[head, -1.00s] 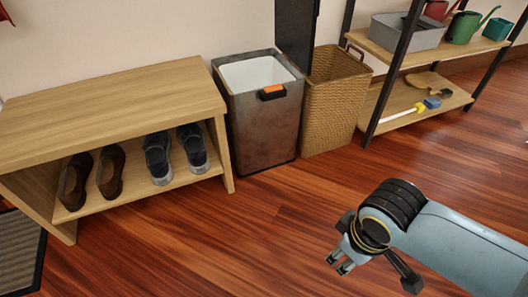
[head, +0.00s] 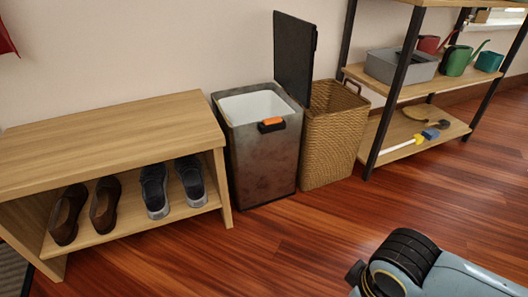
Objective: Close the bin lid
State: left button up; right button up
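The bin (head: 262,160) is a tall dark grey box with a white inner liner and an orange-and-black latch (head: 271,125) at its front rim. Its dark lid (head: 295,58) stands upright at the right rear edge, so the bin is open. My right arm comes in at the lower right, well in front of the bin and apart from it. Its gripper is cut off by the bottom edge of the picture. My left gripper is not in view.
A wicker basket (head: 333,140) stands right beside the bin. A wooden bench (head: 105,125) with shoes stands to its left. A shelf (head: 425,75) with watering cans and a grey tub is at the right. The wooden floor in front is clear.

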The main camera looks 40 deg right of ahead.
aim_at(295, 40)
jog(key=z, duration=1.4)
